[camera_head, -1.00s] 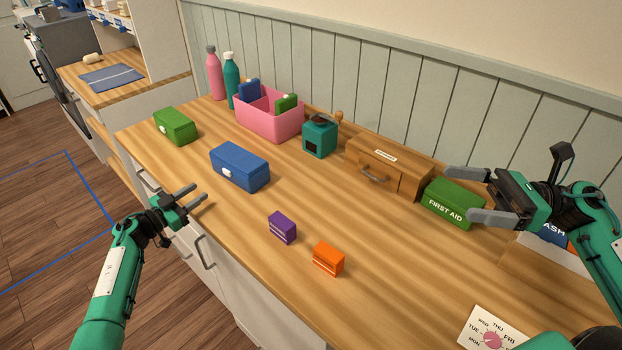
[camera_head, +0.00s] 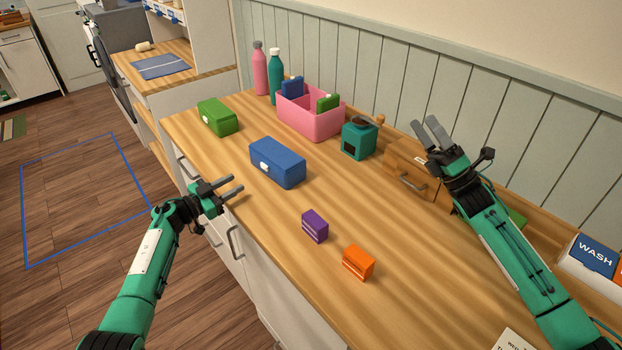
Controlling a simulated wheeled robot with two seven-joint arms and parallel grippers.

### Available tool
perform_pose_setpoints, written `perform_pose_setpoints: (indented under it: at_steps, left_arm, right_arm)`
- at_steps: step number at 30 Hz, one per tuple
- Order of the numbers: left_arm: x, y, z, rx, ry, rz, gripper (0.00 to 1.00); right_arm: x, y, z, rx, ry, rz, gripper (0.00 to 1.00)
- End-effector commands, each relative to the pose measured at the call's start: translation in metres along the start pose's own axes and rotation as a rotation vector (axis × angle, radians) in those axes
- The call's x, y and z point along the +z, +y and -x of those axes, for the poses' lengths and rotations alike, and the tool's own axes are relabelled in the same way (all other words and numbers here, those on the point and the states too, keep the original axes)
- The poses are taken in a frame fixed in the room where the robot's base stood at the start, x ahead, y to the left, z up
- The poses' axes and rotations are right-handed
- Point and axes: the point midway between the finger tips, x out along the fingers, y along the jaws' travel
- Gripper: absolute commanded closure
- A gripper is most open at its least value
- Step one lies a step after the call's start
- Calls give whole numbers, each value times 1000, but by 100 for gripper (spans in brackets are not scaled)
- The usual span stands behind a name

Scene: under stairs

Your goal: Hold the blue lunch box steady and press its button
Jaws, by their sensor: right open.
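The blue lunch box (camera_head: 284,160) stands closed on the wooden counter, left of the middle. Its white button (camera_head: 264,167) is on the side facing the counter's front edge. My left gripper (camera_head: 237,185) is at the counter's front edge, left of and in front of the blue lunch box, not touching it. Its two fingers are apart with nothing between them. My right gripper (camera_head: 425,122) is open and empty, above and in front of the brown wooden drawer box (camera_head: 408,172), well to the right of the lunch box.
A green box (camera_head: 217,117) stands left of the lunch box. Behind it are a pink bin (camera_head: 312,124), two bottles (camera_head: 275,77) and a teal box (camera_head: 359,141). A purple box (camera_head: 315,226) and an orange box (camera_head: 358,263) lie nearer. The counter between these is clear.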

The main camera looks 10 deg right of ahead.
Motion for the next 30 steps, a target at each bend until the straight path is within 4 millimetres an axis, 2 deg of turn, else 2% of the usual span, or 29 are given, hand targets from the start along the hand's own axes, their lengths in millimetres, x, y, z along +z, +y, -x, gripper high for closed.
perform_pose_setpoints:
  at_steps: [1,6,12,15,18,21,26,30]
  left_arm:
    - [0,0,0,0,0,0,64]
    - [0,0,0,0,0,0,64]
    - [0,0,0,0,0,0,64]
    - [0,0,0,0,0,0,64]
    - [0,0,0,0,0,0,64]
    - [0,0,0,0,0,0,64]
    - [0,0,0,0,0,0,64]
    - [0,0,0,0,0,0,64]
  right_arm:
    - [-22,-21,-6,-49,26,36,0]
    - [-101,-84,-21,-205,162,207,0]
    - [-198,-143,-37,-331,371,463,0]
    - [-239,-164,-43,-362,472,597,0]
    - [-267,-176,-48,-376,548,709,0]
    - [-283,-184,-50,-381,596,785,0]
    - [-295,-191,-55,-382,623,829,0]
    - [-301,-199,-67,-382,623,828,0]
